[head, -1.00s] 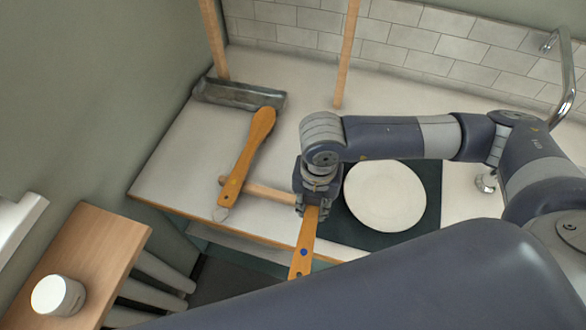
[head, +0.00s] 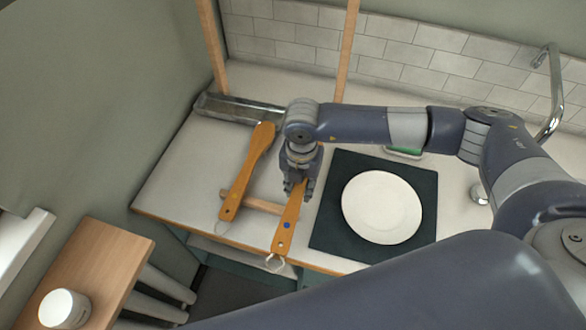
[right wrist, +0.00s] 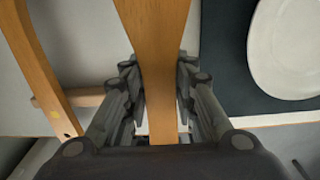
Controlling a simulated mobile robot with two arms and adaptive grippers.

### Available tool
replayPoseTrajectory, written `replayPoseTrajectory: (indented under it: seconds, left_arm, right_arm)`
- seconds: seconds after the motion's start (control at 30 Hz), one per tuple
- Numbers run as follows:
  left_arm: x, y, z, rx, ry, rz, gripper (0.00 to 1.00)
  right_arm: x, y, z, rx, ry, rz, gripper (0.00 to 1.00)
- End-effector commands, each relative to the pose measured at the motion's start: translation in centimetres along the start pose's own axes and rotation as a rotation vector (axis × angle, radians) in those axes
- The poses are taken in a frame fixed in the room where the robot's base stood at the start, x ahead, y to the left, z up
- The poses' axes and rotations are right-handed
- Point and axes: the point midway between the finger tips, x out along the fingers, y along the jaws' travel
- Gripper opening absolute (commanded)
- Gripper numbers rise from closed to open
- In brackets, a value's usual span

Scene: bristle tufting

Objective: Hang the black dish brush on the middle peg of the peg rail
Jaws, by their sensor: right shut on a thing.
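My right gripper (head: 298,188) is shut on a wooden handle (head: 287,222) with a blue dot and a pale cord loop at its near end. In the right wrist view both fingers (right wrist: 160,100) press on the sides of this handle (right wrist: 155,45). Its head is hidden behind my gripper and arm, so I cannot see any black part. A second wooden handle (head: 247,175) with a cord loop lies to its left, resting over a short wooden bar (head: 262,205). I cannot make out a peg rail or its pegs. My left gripper is out of view.
A dark mat (head: 330,225) with a white plate (head: 381,207) lies right of the gripper. Behind are a grey tray (head: 240,109) and two upright wooden posts (head: 212,45). A tap (head: 556,90) stands at the right. A small wooden table (head: 105,262) holds a white cup (head: 62,308).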

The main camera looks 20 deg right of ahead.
Motion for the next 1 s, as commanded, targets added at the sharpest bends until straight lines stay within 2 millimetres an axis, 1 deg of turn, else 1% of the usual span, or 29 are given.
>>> replayPoseTrajectory:
  seconds: [0.03, 0.1, 0.2, 0.47, 0.57, 0.67, 0.73, 0.8, 1.0]
  left_arm:
    - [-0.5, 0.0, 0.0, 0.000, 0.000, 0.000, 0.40]
    - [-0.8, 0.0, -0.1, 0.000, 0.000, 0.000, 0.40]
    - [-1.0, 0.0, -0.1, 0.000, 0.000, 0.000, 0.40]
    - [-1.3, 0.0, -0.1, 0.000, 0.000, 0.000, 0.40]
    - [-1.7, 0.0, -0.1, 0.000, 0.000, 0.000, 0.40]
    - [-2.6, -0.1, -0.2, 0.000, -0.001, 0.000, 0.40]
    - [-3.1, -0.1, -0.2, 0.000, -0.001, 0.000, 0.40]
    - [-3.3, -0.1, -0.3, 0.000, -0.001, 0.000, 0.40]
    - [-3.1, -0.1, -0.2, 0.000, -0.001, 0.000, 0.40]
  right_arm:
    - [-0.2, 0.6, 0.9, 0.003, 0.000, 0.000, 0.00]
    - [0.0, 1.3, 1.9, 0.002, 0.000, 0.000, 0.00]
    - [0.2, 2.0, 3.1, 0.000, -0.001, 0.001, 0.00]
    - [0.4, 2.9, 4.5, 0.001, 0.001, 0.001, 0.00]
    - [0.5, 3.5, 5.7, 0.003, -0.001, 0.001, 0.00]
    - [2.1, 3.4, 5.6, 0.000, 0.004, -0.005, 0.00]
    - [2.8, 3.5, 5.6, 0.001, 0.003, -0.002, 0.00]
    - [3.3, 3.6, 5.6, 0.000, 0.001, 0.001, 0.00]
    - [3.8, 3.5, 5.7, -0.001, 0.000, 0.001, 0.00]
